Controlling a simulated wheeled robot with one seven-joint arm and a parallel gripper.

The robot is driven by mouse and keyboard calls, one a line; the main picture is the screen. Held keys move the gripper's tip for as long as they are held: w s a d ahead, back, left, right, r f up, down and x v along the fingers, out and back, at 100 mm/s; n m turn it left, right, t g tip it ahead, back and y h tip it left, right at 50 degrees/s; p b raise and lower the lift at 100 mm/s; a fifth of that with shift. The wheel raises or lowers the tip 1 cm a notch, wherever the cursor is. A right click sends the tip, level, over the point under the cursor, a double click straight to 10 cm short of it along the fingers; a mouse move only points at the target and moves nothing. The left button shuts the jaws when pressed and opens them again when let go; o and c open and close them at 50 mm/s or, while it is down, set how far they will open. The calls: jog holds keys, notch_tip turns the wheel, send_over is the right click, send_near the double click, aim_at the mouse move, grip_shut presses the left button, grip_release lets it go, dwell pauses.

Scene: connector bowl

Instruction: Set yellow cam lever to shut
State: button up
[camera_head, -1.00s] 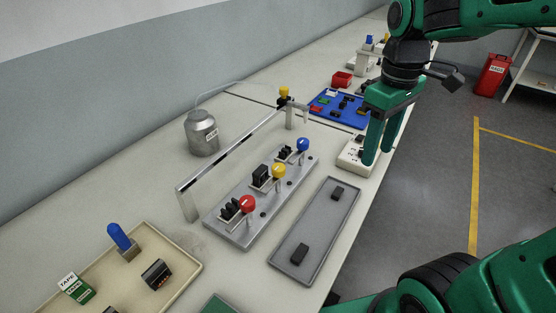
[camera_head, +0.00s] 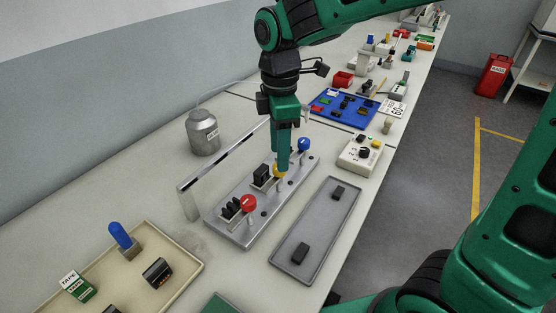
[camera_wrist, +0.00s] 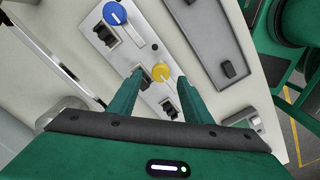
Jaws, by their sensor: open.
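The yellow cam lever (camera_wrist: 161,72) is the middle one on a grey metal plate (camera_head: 232,234). In the wrist view its round yellow knob lies between and just beyond the fingertips of my open gripper (camera_wrist: 162,78). In the head view my gripper (camera_head: 283,172) is over the yellow lever (camera_head: 281,172) and hides most of it. A red cam lever (camera_head: 248,203) stands nearer on the plate. A blue cam lever (camera_head: 304,144) stands at its far end and shows in the wrist view (camera_wrist: 114,14). Whether the fingers touch the yellow knob cannot be told.
A striped rail (camera_head: 222,158) runs along the plate's left side. A grey tray (camera_head: 290,236) with two black parts lies to the right. A beige tray (camera_head: 183,276) is at front left, a metal jar (camera_head: 203,134) behind the rail, and a white switch box (camera_head: 351,156) at right.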

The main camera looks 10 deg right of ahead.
aim_at(274, 184)
jog(key=shift+f, duration=1.85)
jog(key=shift+c, duration=0.7)
jog(key=c, duration=0.9)
